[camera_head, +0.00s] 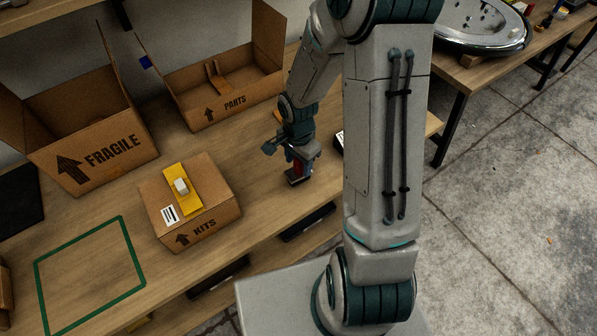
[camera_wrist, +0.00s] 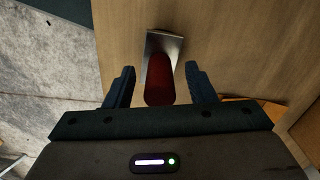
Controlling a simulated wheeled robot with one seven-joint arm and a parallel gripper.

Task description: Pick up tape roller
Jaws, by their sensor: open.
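A tool with a dark red handle (camera_wrist: 159,82) and a flat grey metal end (camera_wrist: 163,43) is on the wooden workbench in the wrist view; I take it to be the tape roller. My gripper (camera_wrist: 160,88) is open, with one dark finger on each side of the red handle and a visible gap to both. In the head view my gripper (camera_head: 298,178) is low over the bench, right of the KITS box. A little red shows there, but the tool is mostly hidden by my gripper.
The closed KITS box (camera_head: 200,222) carries a yellow item (camera_head: 176,178) with a white piece. Open FRAGILE (camera_head: 105,160) and PARTS (camera_head: 230,105) boxes stand behind. A green outlined square (camera_head: 140,255) on the bench at front left is empty.

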